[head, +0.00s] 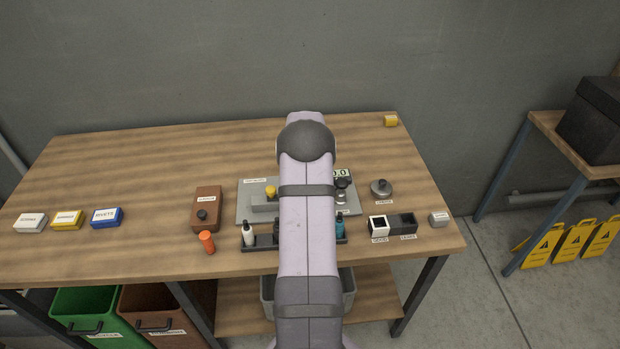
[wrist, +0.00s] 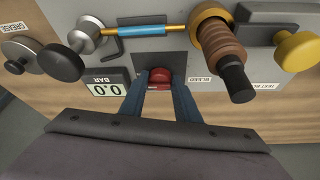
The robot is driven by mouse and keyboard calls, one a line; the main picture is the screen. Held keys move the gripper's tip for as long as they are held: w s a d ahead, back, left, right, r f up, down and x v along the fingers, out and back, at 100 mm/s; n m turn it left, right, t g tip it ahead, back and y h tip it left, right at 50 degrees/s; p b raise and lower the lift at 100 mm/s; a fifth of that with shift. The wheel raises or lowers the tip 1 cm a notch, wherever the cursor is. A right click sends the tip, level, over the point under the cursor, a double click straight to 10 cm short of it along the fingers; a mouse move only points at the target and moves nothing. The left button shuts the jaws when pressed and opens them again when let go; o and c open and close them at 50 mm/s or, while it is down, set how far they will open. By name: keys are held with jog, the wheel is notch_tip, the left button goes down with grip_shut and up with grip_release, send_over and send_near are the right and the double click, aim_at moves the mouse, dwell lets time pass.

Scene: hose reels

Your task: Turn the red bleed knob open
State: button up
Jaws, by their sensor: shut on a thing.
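The red bleed knob (wrist: 159,77) shows in the wrist view, low on the grey panel by a dark square patch and left of the label "BLEED". My gripper (wrist: 160,86) has its two blue fingers on either side of the knob and is shut on it. In the head view my own arm hides the knob and the gripper. A pressure display (wrist: 108,88) reading 0.0 BAR is left of the knob in the wrist view. I cannot tell from the picture how far the knob is turned.
Close around the fingers are a blue-sleeved rod (wrist: 150,30), a brown ribbed cylinder with a black end (wrist: 222,45), a yellow knob (wrist: 297,51) and a black-ended lever (wrist: 60,62). A bottle rack (head: 264,242) stands at the table's front. The table's left rear is clear.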

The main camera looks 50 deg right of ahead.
jog(key=o, duration=1)
jog(key=shift+o, duration=0.2)
jog(key=shift+r, duration=0.1)
jog(key=b+v, duration=0.2)
jog(key=v, duration=0.5)
jog(key=shift+b, duration=0.4)
jog(key=shift+r, duration=0.1)
